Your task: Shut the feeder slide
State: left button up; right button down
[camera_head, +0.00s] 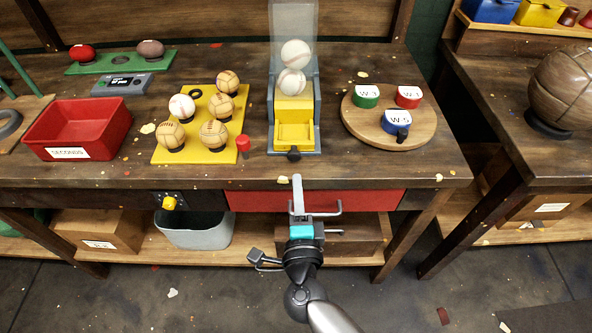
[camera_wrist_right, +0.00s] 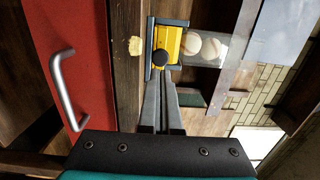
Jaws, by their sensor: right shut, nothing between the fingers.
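The feeder (camera_head: 317,105) stands on the bench at centre, a grey-blue frame with a clear chute holding two white balls (camera_head: 294,54). Its yellow slide (camera_head: 295,132) lies low at the front, with a black knob (camera_head: 294,154) at the near end. In the right wrist view the slide (camera_wrist_right: 170,40) and knob (camera_wrist_right: 160,58) show just beyond the fingertips. My right gripper (camera_head: 297,180) is shut and empty, in front of the knob near the bench edge; it also shows in the wrist view (camera_wrist_right: 163,85). Whether it touches the knob is unclear. My left gripper is not in view.
Left of the feeder are a red peg (camera_head: 243,145), a yellow ball board (camera_head: 192,152) and a red SECONDS bin (camera_head: 40,128). A round wooden board (camera_head: 362,125) with labelled tins is right. Below my gripper is a red drawer (camera_head: 365,200) with a metal handle (camera_wrist_right: 62,90).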

aim_at(296, 159)
jog(key=w+b, duration=0.1)
jog(key=w, duration=0.3)
jog(key=shift+w+a, duration=0.15)
jog(key=shift+w, duration=0.25)
jog(key=w, duration=0.4)
jog(key=shift+w, duration=0.25)
jog(key=shift+s, duration=0.1)
